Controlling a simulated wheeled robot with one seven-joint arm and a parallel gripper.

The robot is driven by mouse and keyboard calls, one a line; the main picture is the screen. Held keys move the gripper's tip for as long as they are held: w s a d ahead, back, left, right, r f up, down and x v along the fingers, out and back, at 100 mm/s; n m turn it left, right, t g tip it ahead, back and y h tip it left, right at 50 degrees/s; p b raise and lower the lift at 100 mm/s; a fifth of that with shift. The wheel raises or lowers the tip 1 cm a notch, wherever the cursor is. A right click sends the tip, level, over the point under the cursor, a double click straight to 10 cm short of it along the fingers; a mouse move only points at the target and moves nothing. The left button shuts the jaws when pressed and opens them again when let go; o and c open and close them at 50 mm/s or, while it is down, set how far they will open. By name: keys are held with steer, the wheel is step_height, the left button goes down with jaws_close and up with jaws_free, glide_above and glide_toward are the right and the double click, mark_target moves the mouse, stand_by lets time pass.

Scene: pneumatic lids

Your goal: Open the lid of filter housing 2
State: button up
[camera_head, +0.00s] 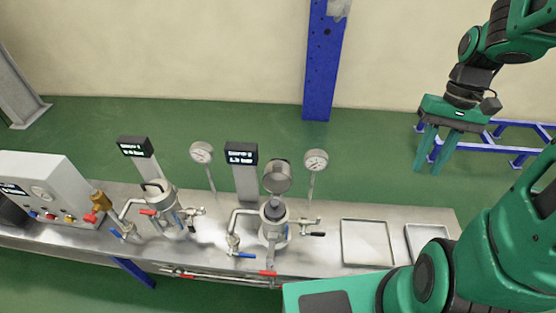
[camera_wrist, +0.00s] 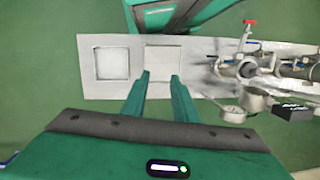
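Filter housing 2 (camera_head: 272,225) is the right-hand of two metal vessels on the steel bench in the head view. Its round lid (camera_head: 277,178) stands tilted up above the vessel's back edge, so it looks open. The display (camera_head: 241,154) behind it seems to read filter 2, with a small bar figure. In the wrist view the housings' fittings (camera_wrist: 250,68) lie at the right, partly overlapping one another. My gripper (camera_head: 431,165) is up in the air to the right of the housing, well apart from it. Its fingers (camera_wrist: 159,77) are spread and empty.
Filter housing 1 (camera_head: 163,204), with its lid down, stands to the left. Pipes, coloured valve handles and two gauges (camera_head: 201,153) (camera_head: 316,161) surround the housings. Two shallow trays (camera_head: 367,222) (camera_head: 426,231) lie at the bench's right. A blue post (camera_head: 325,60) rises behind.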

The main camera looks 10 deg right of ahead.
steer(key=w+a+f+n+g+y, duration=0.35)
steer(key=w+a+f, duration=0.35)
steer(key=w+f, duration=0.4)
steer(key=n+t+y, duration=0.3)
steer(key=y, duration=1)
glide_toward(282, 160)
steer(key=w+f, duration=0.4)
steer(key=w, duration=0.1)
steer(key=shift+m+g+h, duration=0.25)
steer(key=a, duration=0.3)
steer(key=s+a, duration=0.1)
steer(key=a, duration=0.2)
steer(key=s+a, duration=0.1)
steer(key=a, duration=0.2)
steer(key=shift+s+a+f, duration=0.1)
steer(key=shift+s+a, duration=0.05)
steer(key=shift+a, duration=0.05)
jaws_close()
steer(key=shift+f, duration=0.15)
